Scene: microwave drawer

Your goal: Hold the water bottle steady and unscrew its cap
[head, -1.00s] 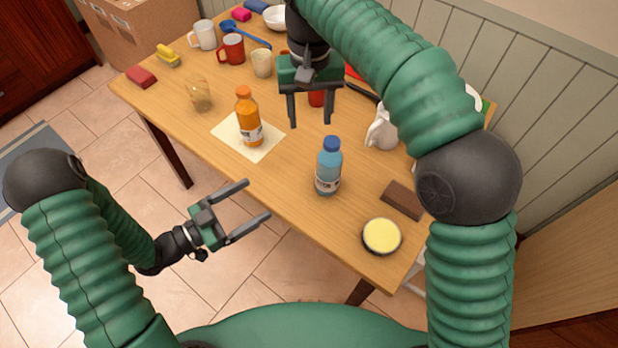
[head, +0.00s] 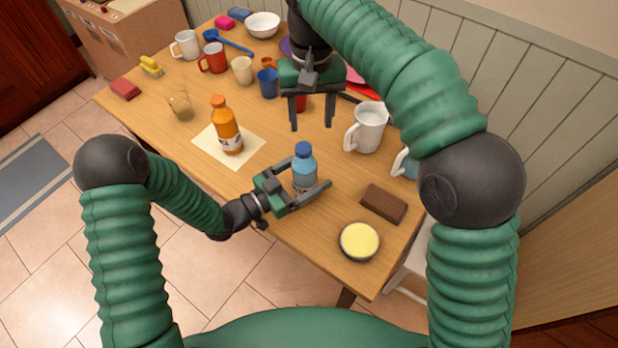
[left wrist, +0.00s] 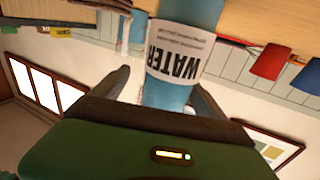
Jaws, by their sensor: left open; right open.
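The water bottle (head: 304,166) is blue with a darker blue cap (head: 303,149) and stands upright on the wooden table. Its white label reading WATER (left wrist: 178,55) shows upside down in the left wrist view. My left gripper (head: 308,178) is open, with one finger on each side of the bottle. I cannot tell whether either finger touches it. My right gripper (head: 311,127) is open and empty, higher up and behind the bottle in the head view. The lower part of the bottle is partly hidden by my left gripper.
An orange bottle (head: 226,128) stands on a paper sheet (head: 252,150) to the left. A white pitcher (head: 368,130), a brown block (head: 383,203) and a bowl with yellow contents (head: 359,241) are to the right. Mugs and a white bowl (head: 263,25) stand at the back.

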